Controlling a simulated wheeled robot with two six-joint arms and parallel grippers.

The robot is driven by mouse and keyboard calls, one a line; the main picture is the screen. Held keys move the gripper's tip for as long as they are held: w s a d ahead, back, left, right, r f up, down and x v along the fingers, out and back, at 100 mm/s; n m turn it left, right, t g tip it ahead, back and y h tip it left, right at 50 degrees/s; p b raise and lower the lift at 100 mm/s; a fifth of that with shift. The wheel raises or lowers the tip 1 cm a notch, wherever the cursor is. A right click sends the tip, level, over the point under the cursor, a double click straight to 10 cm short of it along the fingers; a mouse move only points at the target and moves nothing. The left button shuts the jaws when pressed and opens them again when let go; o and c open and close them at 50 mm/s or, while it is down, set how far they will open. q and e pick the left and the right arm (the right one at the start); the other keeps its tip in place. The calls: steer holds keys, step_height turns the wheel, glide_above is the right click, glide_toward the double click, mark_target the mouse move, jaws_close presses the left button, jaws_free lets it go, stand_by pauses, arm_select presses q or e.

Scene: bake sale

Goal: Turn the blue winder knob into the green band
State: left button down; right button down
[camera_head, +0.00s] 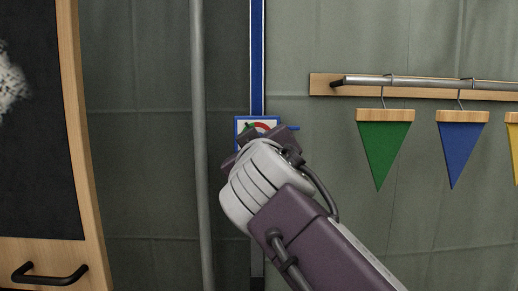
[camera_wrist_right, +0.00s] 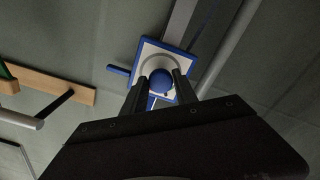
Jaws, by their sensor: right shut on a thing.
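The winder is a white square plate with a blue edge (camera_head: 243,122) on a blue vertical strip on the wall. A curved band with green and red parts (camera_head: 262,127) shows on the plate, partly hidden by my right arm. In the right wrist view the blue round knob (camera_wrist_right: 161,80) sits at the plate's middle, between the two dark fingers of my right gripper (camera_wrist_right: 160,90). The gripper is shut on the knob. In the head view my wrist hides the knob, so its angle against the green band cannot be told. My left gripper is in neither view.
A grey vertical pole (camera_head: 200,150) stands left of the winder. A wooden rail (camera_head: 325,84) with a metal rod and hanging green (camera_head: 383,145) and blue (camera_head: 461,150) pennants is at right. A dark board with a wooden frame (camera_head: 82,140) is at far left.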

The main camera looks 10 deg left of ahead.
steer(key=shift+f+m, duration=0.1)
steer(key=shift+m, duration=0.4)
steer(key=c, duration=1)
jaws_free()
steer(key=b+v, duration=0.1)
steer(key=v, duration=0.8)
steer(key=shift+b, duration=0.3)
